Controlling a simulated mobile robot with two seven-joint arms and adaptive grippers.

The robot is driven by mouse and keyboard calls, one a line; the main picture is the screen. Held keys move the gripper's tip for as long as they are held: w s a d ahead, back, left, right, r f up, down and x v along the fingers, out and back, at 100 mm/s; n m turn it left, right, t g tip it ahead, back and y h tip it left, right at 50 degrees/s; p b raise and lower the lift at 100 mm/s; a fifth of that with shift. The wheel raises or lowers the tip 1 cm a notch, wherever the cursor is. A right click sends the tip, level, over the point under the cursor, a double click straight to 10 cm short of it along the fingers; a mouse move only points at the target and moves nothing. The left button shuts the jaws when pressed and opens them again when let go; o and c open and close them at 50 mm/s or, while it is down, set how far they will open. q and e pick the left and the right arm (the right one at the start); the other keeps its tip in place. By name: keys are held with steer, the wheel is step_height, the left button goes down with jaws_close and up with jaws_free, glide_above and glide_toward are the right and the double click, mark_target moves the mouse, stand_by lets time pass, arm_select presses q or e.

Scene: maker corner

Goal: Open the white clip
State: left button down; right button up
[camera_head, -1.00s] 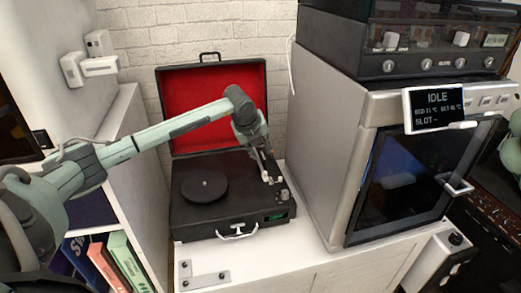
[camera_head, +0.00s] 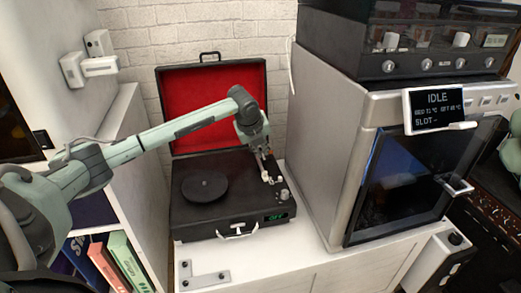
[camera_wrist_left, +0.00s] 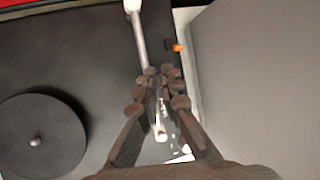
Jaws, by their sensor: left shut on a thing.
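A black record player (camera_head: 205,222) with an open red-lined lid (camera_head: 190,105) stands on the white cabinet. My left gripper (camera_head: 267,165) is low over its right side, at the tonearm. In the left wrist view the white tonearm (camera_wrist_left: 139,32) runs from the top edge down to between the fingertips of the left gripper (camera_wrist_left: 155,84). The fingers are shut on a small pale piece there, apparently the white clip, which they mostly hide. I cannot make out whether the clip is open. A white part (camera_wrist_left: 160,128) shows between the fingers. My right gripper is out of view.
The round platter (camera_wrist_left: 40,135) with its spindle lies left of the fingers. A grey oven-like machine (camera_head: 318,150) with a display reading IDLE (camera_head: 437,108) stands close on the right. A white shelf (camera_head: 128,130) with books stands at left. The cabinet top in front is mostly clear.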

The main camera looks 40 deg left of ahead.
arm_select(q)
steer(key=shift+w+d+r+g+y+p, duration=0.2)
steer(key=shift+w+d+g+y+p, duration=0.15)
steer(key=shift+g+y, duration=0.2)
steer(key=shift+w+d+m+g+y, duration=0.1)
steer(key=shift+w+m+g+y, duration=0.1)
steer(key=shift+m+g+y, duration=0.35)
steer(key=shift+w+d+f+g+y, duration=0.15)
steer(key=shift+g+y, duration=0.45)
steer(key=shift+g, duration=0.3)
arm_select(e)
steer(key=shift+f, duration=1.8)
arm_select(q)
steer(key=c, duration=1.7)
jaws_free()
steer(key=v, duration=1.2)
